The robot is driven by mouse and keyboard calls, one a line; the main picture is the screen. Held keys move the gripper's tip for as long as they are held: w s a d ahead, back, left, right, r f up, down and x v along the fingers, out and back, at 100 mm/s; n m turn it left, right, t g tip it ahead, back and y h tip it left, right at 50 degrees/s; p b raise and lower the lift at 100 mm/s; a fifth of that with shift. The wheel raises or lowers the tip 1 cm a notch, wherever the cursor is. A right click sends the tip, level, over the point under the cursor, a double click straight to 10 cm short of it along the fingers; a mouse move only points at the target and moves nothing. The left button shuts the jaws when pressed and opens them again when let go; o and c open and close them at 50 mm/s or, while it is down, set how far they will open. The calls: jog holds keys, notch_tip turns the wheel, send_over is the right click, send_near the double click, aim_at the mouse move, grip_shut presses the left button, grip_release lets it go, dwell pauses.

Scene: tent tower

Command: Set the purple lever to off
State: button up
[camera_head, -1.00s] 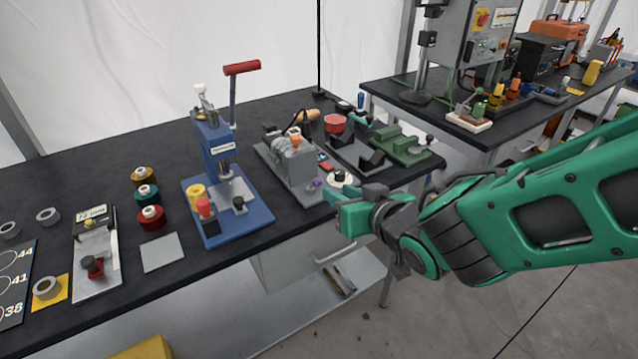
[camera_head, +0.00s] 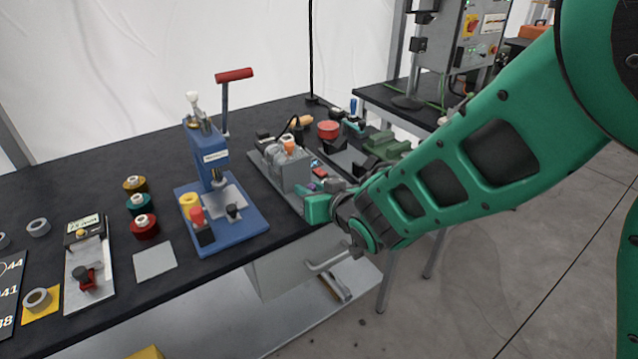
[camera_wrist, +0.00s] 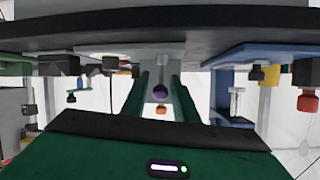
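In the head view a small bit of the purple knob (camera_head: 311,186) shows at the front of a grey machine (camera_head: 289,170) on the black table. My gripper (camera_head: 316,206) is at the table's front edge, just in front of that machine. In the wrist view my gripper (camera_wrist: 161,98) is open, one finger on each side of the knob. I cannot tell whether either finger touches it. The wrist picture appears upside down.
A blue press (camera_head: 217,190) with a red-handled lever stands left of the grey machine. A green vise (camera_head: 385,147) and a red round part (camera_head: 328,130) lie behind and to the right. A drawer handle (camera_head: 330,263) sticks out below the table edge.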

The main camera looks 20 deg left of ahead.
jog(key=shift+w+a+f, duration=0.15)
jog(key=shift+w+a, duration=0.05)
